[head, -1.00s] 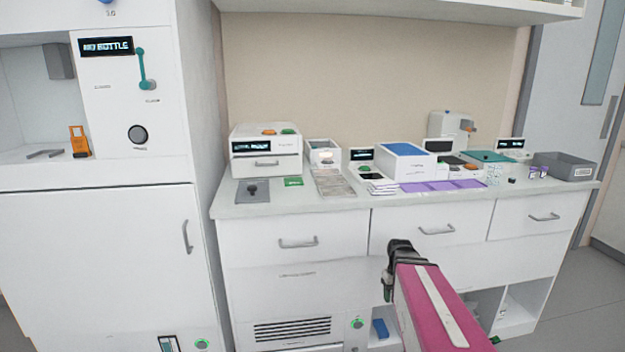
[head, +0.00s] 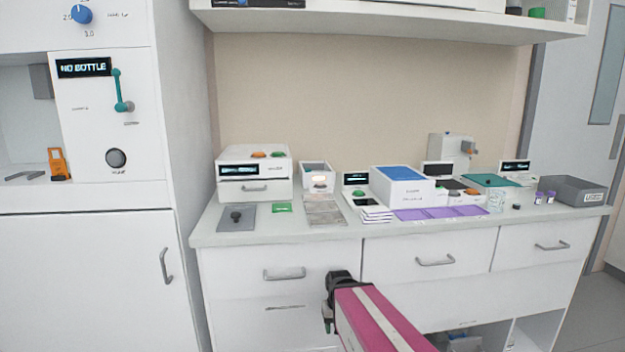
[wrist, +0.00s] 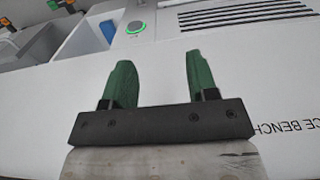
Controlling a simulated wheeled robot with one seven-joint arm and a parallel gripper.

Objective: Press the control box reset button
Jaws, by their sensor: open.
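No box in view is legibly marked as the control box, and I cannot tell which button is its reset. A white box (head: 254,174) with a small display stands at the counter's left, with an orange button (head: 258,155) and a green button (head: 278,154) on top. In the wrist view a round button with a lit green ring (wrist: 135,27) sits on the bench front, beyond my gripper and apart from it. My gripper (head: 328,318) is in front of the drawers, below the counter top. Its green fingers (wrist: 160,72) are spread and empty in the wrist view.
The white counter (head: 330,241) holds several devices, purple mats (head: 440,213) and a grey bin (head: 572,190). A tall white cabinet (head: 85,270) stands at the left. A shelf (head: 400,18) hangs above. A vent (wrist: 250,12) is near the ringed button.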

